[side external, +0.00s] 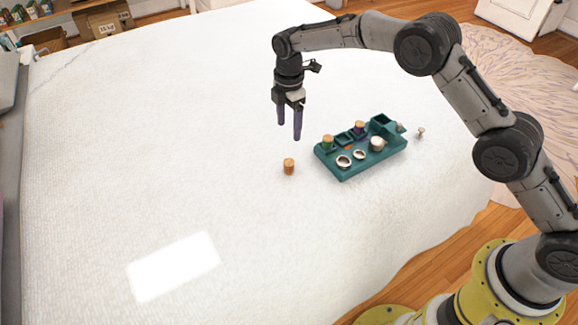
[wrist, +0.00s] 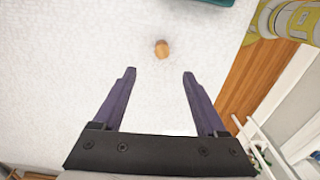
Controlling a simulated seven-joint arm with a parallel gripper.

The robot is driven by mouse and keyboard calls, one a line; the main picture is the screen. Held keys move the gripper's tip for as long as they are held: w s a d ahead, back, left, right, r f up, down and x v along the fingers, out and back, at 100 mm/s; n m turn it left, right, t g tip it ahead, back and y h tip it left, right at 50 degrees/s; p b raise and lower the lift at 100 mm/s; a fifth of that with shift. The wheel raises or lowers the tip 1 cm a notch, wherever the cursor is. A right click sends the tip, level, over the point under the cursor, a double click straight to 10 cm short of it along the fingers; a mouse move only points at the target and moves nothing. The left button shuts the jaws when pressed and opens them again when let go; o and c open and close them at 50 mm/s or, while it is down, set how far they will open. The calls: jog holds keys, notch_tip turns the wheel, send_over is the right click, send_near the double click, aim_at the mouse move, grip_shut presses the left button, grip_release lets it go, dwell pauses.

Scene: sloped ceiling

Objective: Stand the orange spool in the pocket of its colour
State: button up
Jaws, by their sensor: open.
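The orange spool (side external: 289,166) stands upright on the white table, left of the teal tray (side external: 345,177). It also shows in the wrist view (wrist: 162,49), ahead of the fingertips and between their lines. My gripper (side external: 289,130) is open and empty, with purple fingers pointing down, above the table and apart from the spool. The wrist view shows its two fingers spread (wrist: 160,71). The tray has several pockets. An orange patch (side external: 348,147) shows in one back-row pocket, between the green spool (side external: 327,142) and the purple spool (side external: 359,128).
A white-topped piece (side external: 377,143) stands in the tray's front row, beside two pale rings. A small tan piece (side external: 421,132) is on the table right of the tray. The table (side external: 160,150) is clear on the left and in front.

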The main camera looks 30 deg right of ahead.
aim_at(289, 162)
jog(key=f, duration=1.4)
jog(key=shift+s+a, duration=0.2)
jog(key=shift+s, duration=0.05)
grip_shut()
